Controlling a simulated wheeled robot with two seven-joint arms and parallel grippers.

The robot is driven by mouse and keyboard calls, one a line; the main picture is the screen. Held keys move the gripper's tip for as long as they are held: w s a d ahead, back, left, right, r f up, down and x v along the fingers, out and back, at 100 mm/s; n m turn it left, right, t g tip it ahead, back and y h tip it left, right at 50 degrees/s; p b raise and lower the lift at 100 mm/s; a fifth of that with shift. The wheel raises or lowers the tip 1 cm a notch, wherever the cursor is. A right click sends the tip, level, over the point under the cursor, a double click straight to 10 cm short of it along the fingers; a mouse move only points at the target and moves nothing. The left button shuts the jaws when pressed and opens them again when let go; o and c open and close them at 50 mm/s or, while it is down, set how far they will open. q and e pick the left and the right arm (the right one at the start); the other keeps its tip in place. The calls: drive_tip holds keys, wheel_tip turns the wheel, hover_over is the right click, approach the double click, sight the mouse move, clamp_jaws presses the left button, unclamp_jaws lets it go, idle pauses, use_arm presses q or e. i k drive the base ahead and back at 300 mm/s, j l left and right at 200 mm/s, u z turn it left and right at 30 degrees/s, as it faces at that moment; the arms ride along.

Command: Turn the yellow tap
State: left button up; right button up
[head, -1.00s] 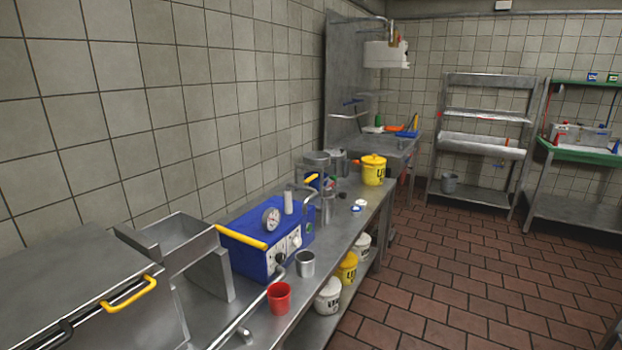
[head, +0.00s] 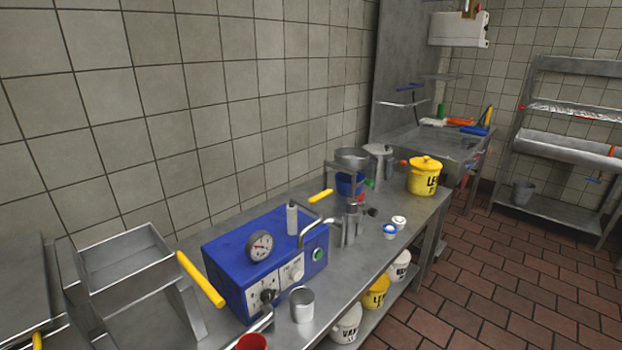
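The larger yellow handle (head: 201,279) slants between the metal hopper and the blue machine (head: 230,262), at the near left. The smaller yellow handle (head: 321,195) is farther back, behind the machine's bent metal pipe and near a metal bowl-topped device (head: 352,160). What each handle is fixed to is partly hidden. Neither of my grippers is in view, and nothing of mine touches either handle.
A metal counter (head: 370,262) runs along the tiled wall. It carries a metal hopper (head: 124,268), metal cup (head: 302,304), red cup (head: 251,342) cut by the lower edge, and yellow pot (head: 424,177). Several tubs stand below. The brick-coloured floor (head: 480,285) on the right is clear.

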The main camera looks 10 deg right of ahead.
sight(313, 200)
drive_tip(key=i+l+u, duration=0.35)
drive_tip(key=l, duration=0.3)
drive_tip(key=i+l+u, duration=0.15)
drive_tip(key=l+u, duration=0.2)
drive_tip(key=l, duration=0.35)
drive_tip(key=i+l+u, duration=0.1)
drive_tip(key=l+u, duration=0.25)
drive_tip(key=l, duration=0.4)
drive_tip(key=l+u, duration=0.35)
drive_tip(key=l, duration=0.45)
